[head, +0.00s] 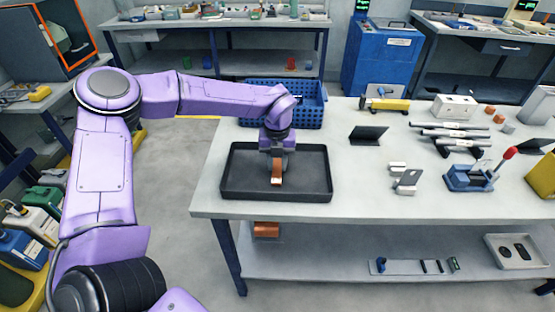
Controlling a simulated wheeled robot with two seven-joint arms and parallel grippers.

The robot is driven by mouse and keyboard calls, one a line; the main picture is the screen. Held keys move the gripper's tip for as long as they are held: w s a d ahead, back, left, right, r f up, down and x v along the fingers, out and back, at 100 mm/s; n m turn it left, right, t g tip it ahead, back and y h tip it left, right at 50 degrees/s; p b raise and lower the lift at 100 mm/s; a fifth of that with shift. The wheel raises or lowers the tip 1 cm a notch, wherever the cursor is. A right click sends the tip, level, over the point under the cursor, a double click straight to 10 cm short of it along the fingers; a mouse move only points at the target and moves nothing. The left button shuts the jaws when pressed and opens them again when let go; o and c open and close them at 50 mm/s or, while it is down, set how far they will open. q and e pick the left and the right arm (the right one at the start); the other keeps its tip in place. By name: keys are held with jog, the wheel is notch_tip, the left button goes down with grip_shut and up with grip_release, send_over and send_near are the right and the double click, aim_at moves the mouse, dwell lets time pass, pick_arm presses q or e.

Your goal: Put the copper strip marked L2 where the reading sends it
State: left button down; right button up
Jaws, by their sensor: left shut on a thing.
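My left gripper (277,168) points down over the black tray (240,188) at the left end of the table. It is shut on a small copper strip (277,179), which hangs within the tray's outline. I cannot tell whether the strip touches the tray floor. No marking on the strip is readable at this size. My right gripper is not in view.
A blue basket (314,106) stands behind the tray. A black stand (367,135), metal bars (450,133), a blue device with a red-knobbed lever (470,179) and a white box (455,106) lie to the right. Bare tabletop (355,185) lies right of the tray.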

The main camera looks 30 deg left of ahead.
aim_at(278, 167)
pick_arm(q)
jog(key=shift+f, duration=0.2)
jog(key=c, duration=0.8)
grip_release()
jog(key=shift+c, duration=0.2)
jog(key=shift+r, duration=0.2)
notch_tip(278, 167, up, 12)
jog(key=b, duration=0.1)
